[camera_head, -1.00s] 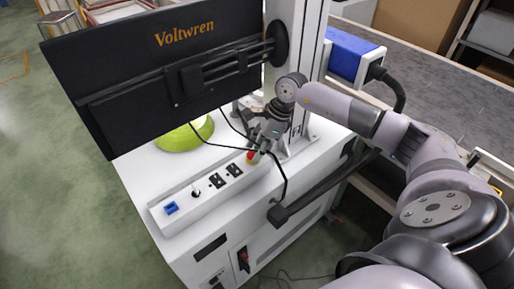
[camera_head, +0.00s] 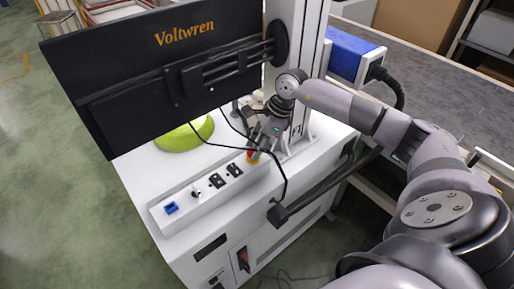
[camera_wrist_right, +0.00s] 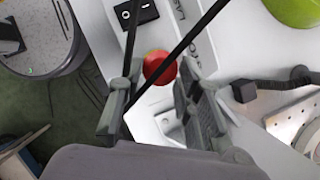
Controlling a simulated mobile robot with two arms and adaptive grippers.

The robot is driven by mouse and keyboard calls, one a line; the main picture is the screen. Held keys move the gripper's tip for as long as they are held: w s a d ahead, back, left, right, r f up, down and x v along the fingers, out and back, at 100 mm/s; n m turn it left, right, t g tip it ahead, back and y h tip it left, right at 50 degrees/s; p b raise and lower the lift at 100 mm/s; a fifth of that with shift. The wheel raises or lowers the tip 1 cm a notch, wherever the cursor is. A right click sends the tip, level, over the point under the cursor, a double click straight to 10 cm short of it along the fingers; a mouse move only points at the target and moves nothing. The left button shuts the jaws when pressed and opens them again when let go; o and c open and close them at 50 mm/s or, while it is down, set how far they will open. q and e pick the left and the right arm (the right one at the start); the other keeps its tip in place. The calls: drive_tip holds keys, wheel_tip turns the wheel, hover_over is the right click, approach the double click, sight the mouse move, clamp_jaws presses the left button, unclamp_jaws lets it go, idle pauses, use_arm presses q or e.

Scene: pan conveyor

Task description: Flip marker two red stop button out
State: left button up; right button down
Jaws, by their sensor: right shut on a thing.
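The marking machine is a white cabinet (camera_head: 150,195) with a dark screen (camera_head: 120,85) lettered "Voltwren", seen from behind. The red stop button (camera_head: 250,156) sits at the far end of a sloped white control strip (camera_head: 183,214) on its top. My right gripper (camera_head: 259,148) reaches down to the button, shut on it. In the right wrist view the round red button (camera_wrist_right: 160,67) shows between the two grey fingers (camera_wrist_right: 158,78), with black cables crossing in front. The fingers partly hide the button in the head view. My left gripper is not in view.
A black cable loops past the gripper. A lime-green round object (camera_head: 183,137) is under the screen. A white column (camera_head: 296,40) and a black handle bar (camera_head: 320,190) are close by.

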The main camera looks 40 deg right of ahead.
drive_tip(key=shift+r, duration=0.5)
drive_tip(key=c, duration=1.6)
unclamp_jaws()
drive_tip(key=shift+w, duration=0.1)
drive_tip(key=shift+o, duration=1.4)
drive_tip(key=shift+r, duration=0.1)
drive_tip(key=shift+o, duration=1)
drive_tip(key=v, duration=1.2)
drive_tip(key=shift+d, duration=0.1)
